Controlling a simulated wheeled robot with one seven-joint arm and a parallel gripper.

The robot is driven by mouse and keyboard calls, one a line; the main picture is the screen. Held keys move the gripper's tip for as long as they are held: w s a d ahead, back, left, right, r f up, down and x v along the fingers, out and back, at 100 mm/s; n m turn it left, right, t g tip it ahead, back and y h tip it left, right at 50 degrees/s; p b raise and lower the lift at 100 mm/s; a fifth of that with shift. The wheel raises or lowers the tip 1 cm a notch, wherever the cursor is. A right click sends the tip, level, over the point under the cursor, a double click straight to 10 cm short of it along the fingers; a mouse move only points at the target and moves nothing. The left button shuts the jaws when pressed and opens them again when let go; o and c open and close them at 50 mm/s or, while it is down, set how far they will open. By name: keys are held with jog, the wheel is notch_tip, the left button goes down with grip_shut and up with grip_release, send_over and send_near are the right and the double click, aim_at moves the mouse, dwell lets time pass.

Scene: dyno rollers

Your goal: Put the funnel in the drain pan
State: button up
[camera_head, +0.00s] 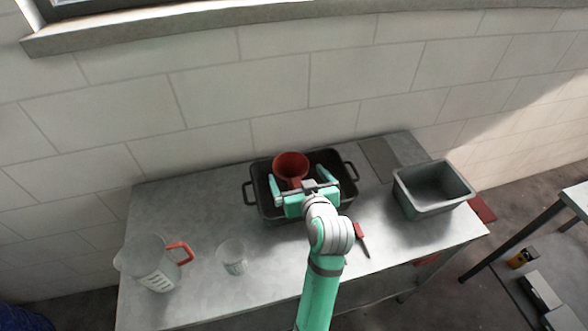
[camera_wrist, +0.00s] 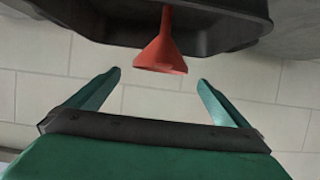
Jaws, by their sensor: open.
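The red funnel (camera_head: 291,164) is over the inside of the black drain pan (camera_head: 262,200), wide mouth up and spout down into it. Whether its spout touches the pan floor is hidden. In the wrist view the funnel (camera_wrist: 160,55) shows with its spout toward the pan (camera_wrist: 235,22). My gripper (camera_head: 299,180) is above the pan, open and empty, its fingers spread to either side of the funnel. In the wrist view the fingertips (camera_wrist: 159,76) are wider apart than the funnel's mouth, with a gap on both sides.
A clear jug with a red handle (camera_head: 178,247) and a clear cup (camera_head: 232,257) stand at the table's left. A grey bin (camera_head: 433,190) stands at the right. A red-handled tool (camera_head: 362,236) lies in front of the pan. A block wall (camera_head: 220,90) rises behind the table.

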jog(key=shift+v, duration=2.25)
jog(key=s+d+f+t+h, duration=0.1)
jog(key=s+d+f, duration=0.1)
jog(key=s, duration=0.1)
jog(key=s+d+f+m+t+h, duration=0.1)
jog(key=s+f+h, duration=0.1)
jog(key=s+f, duration=0.1)
jog(key=s+d+f+t+h, duration=0.1)
jog(key=s+d+f+t, duration=0.1)
jog(key=s, duration=0.3)
jog(key=shift+d+f+m, duration=0.3)
jog(key=shift+d+f, duration=0.05)
jog(key=shift+f, duration=0.25)
jog(key=s+a+f, duration=0.1)
jog(key=s+a, duration=0.1)
jog(key=s, duration=0.7)
jog(key=s+a+f+m+g, duration=0.1)
jog(key=s+a+f, duration=0.1)
jog(key=s, duration=0.7)
jog(key=s+a+f+m, duration=0.1)
jog(key=s, duration=0.8)
jog(key=shift+a+f, duration=0.3)
jog(key=shift+a, duration=0.1)
